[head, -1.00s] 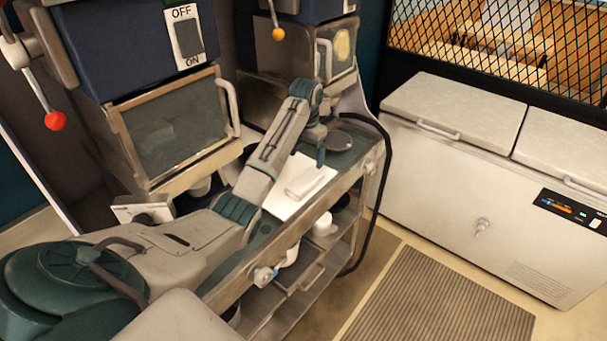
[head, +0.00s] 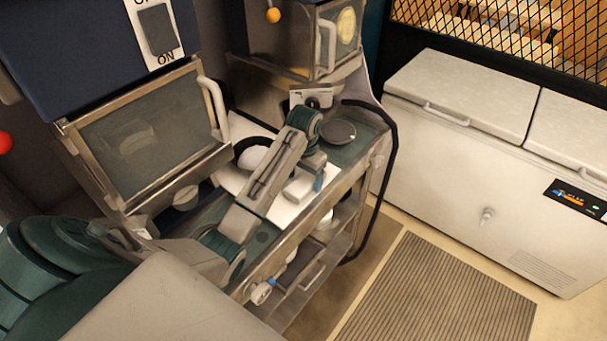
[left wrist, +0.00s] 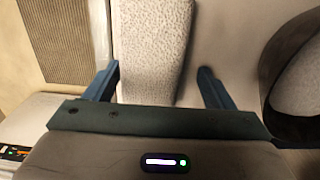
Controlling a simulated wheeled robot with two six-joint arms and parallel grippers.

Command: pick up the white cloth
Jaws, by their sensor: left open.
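The white cloth (head: 298,190) is a folded, narrow block lying on a white board (head: 232,180) on the counter, partly hidden by my left arm in the head view. In the left wrist view the textured cloth (left wrist: 152,40) runs between the blue fingers. My left gripper (left wrist: 159,72) is open, with one finger on each side of the cloth; its contact with the cloth cannot be told. In the head view the left gripper (head: 316,180) is over the right end of the cloth. My right gripper is not in view.
A dark round plate (head: 339,132) lies on the counter behind the gripper. A machine with a glass door (head: 145,130) stands at the left. A white chest freezer (head: 470,150) and a striped mat (head: 440,300) are at the right. A black hose (head: 390,170) hangs at the counter's end.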

